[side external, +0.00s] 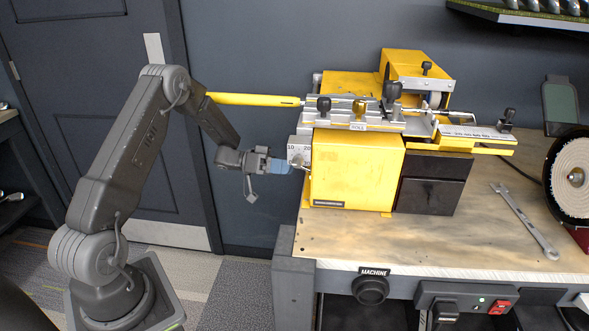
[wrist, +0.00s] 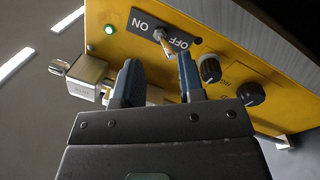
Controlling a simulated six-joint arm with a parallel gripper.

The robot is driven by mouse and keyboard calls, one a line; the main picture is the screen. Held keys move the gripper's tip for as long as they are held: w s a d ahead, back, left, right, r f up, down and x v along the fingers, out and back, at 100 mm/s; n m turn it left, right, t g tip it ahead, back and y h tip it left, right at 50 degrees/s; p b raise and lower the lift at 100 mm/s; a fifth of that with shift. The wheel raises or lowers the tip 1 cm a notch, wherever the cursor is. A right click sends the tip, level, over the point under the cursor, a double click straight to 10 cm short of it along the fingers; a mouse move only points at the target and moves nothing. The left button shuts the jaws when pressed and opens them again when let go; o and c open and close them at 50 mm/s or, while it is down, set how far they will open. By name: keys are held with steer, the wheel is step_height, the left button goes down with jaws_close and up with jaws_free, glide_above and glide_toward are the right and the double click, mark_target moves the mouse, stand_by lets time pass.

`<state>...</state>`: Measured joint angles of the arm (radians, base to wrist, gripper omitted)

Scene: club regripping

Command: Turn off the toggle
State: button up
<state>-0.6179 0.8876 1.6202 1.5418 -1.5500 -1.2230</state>
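The yellow machine (side external: 358,165) stands on the bench. In the wrist view its yellow panel (wrist: 235,58) carries a dark ON/OFF plate with a small silver toggle (wrist: 161,38). The ON label is on the left and OFF on the right. Which way the lever leans is hard to tell. A green light (wrist: 109,30) left of the plate is lit. My gripper (wrist: 157,62) is open, its two blue-grey fingers apart, with the toggle just beyond and between the tips. In the side view my gripper (side external: 290,166) is at the machine's left end, where the toggle cannot be made out.
Two black knobs, one nearer (wrist: 210,70) and one farther (wrist: 251,94), sit right of the toggle. A silver block (wrist: 84,78) juts out left of the fingers. A yellow club grip (side external: 254,99) sticks out above my wrist. A wrench (side external: 525,220) lies on the bench (side external: 450,240).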

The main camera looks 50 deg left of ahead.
steer(key=v, duration=1)
steer(key=shift+s+a, duration=0.15)
steer(key=w+a+r+t+y, duration=0.1)
steer(key=w+t+y, duration=0.35)
steer(key=y, duration=0.75)
steer(key=s+d+r+m+g+y, duration=0.3)
steer(key=s+r+m+g+y, duration=0.3)
steer(key=r, duration=0.4)
steer(key=s+d+r+n+g+h, duration=0.1)
steer(key=s+d+r+n+g, duration=0.1)
steer(key=s+d+n, duration=0.3)
steer(key=s+d+r+n+g+h, duration=0.1)
steer(key=s+d+r+n+h, duration=0.1)
steer(key=s+d, duration=1.1)
steer(key=d+r+n, duration=0.1)
steer(key=d+n, duration=0.1)
steer(key=d, duration=0.3)
steer(key=shift+n+g+h, duration=0.3)
steer(key=shift+n+g, duration=0.05)
steer(key=shift+n, duration=0.05)
